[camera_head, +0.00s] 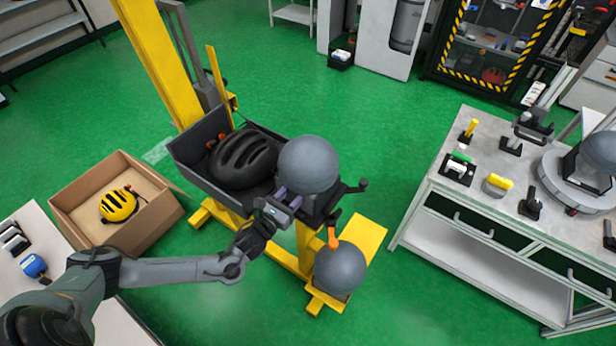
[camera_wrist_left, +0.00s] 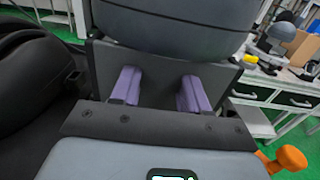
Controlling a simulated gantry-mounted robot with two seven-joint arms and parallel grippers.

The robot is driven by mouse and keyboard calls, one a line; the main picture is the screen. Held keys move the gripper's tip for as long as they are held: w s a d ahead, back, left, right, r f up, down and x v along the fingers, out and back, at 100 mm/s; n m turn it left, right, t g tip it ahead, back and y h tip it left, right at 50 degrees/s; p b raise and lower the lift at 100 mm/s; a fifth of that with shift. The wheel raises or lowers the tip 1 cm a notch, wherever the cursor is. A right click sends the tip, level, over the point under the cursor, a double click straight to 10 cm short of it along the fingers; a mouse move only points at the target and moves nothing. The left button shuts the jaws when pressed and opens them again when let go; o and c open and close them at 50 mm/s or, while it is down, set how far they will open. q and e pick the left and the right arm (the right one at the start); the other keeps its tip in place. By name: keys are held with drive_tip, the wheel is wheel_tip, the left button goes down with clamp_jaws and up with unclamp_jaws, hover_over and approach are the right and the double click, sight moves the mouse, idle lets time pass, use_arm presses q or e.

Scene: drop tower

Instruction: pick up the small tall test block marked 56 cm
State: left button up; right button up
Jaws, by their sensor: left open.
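No 56 cm mark can be read in either view. A grey rounded headform (camera_head: 309,164) stands at the right end of the dark tray on the yellow tower; its lower part fills the top of the left wrist view (camera_wrist_left: 175,18). My left gripper (camera_head: 287,198) is at the near side of this headform, just below it. In the left wrist view its two purple fingers (camera_wrist_left: 158,90) are apart, with a dark grey surface in front of them. Whether they touch it I cannot tell. A second grey headform (camera_head: 340,268) sits lower, on the yellow tower base.
A black helmet (camera_head: 245,158) lies in the dark tray (camera_head: 190,158), left of my gripper. An orange knob (camera_head: 332,238) rises by the lower headform. A cardboard box (camera_head: 75,203) holds a yellow helmet (camera_head: 118,206). A workbench (camera_head: 440,168) with tools stands right, beyond open green floor.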

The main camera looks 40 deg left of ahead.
use_arm(q)
drive_tip(key=shift+w+f+b, duration=0.15)
drive_tip(key=shift+w+b, duration=0.2)
drive_tip(key=shift+w, duration=2.75)
clamp_jaws()
drive_tip(key=shift+r, duration=0.2)
